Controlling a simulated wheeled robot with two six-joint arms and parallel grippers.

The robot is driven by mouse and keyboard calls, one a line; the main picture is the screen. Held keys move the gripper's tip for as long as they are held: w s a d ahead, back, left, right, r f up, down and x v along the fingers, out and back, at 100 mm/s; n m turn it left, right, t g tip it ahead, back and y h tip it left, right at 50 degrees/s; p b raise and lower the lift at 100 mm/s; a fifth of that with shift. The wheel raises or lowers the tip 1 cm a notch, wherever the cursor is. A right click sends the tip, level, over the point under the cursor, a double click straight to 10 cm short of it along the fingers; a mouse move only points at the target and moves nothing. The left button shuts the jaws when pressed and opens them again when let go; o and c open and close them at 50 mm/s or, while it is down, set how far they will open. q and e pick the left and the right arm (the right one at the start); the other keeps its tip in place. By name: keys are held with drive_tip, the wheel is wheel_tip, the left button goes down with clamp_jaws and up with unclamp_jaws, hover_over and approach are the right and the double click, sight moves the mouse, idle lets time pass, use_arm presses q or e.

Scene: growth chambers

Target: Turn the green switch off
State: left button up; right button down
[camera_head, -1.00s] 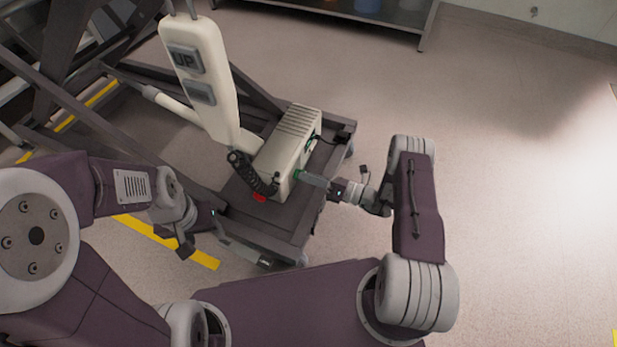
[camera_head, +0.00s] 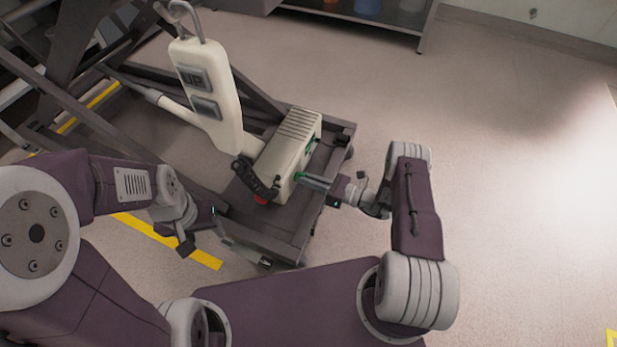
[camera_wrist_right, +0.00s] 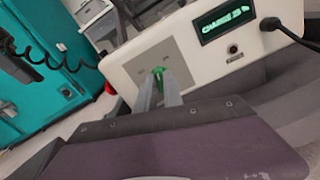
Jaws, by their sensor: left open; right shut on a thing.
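In the head view the green switch (camera_head: 300,176) is a small green spot at the tip of my right gripper (camera_head: 308,180). My right gripper (camera_wrist_right: 159,86) is shut on the switch, and its fingers hide part of it. My left gripper (camera_head: 222,228) is open and empty, left of the box and low over the cart's base.
The cream box (camera_head: 290,145) stands on a dark wheeled lift base (camera_head: 280,225). A lit green display (camera_wrist_right: 225,20) and a black plugged cable (camera_wrist_right: 272,25) are beside the switch. Floor at right is clear.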

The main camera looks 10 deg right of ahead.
drive_tip(key=shift+s+n+p, duration=0.1)
drive_tip(key=shift+n+p, duration=1.95)
drive_tip(key=shift+n, duration=4.05)
drive_tip(key=c, duration=1.5)
unclamp_jaws()
drive_tip(key=p+v, duration=0.3)
drive_tip(key=v, duration=0.6)
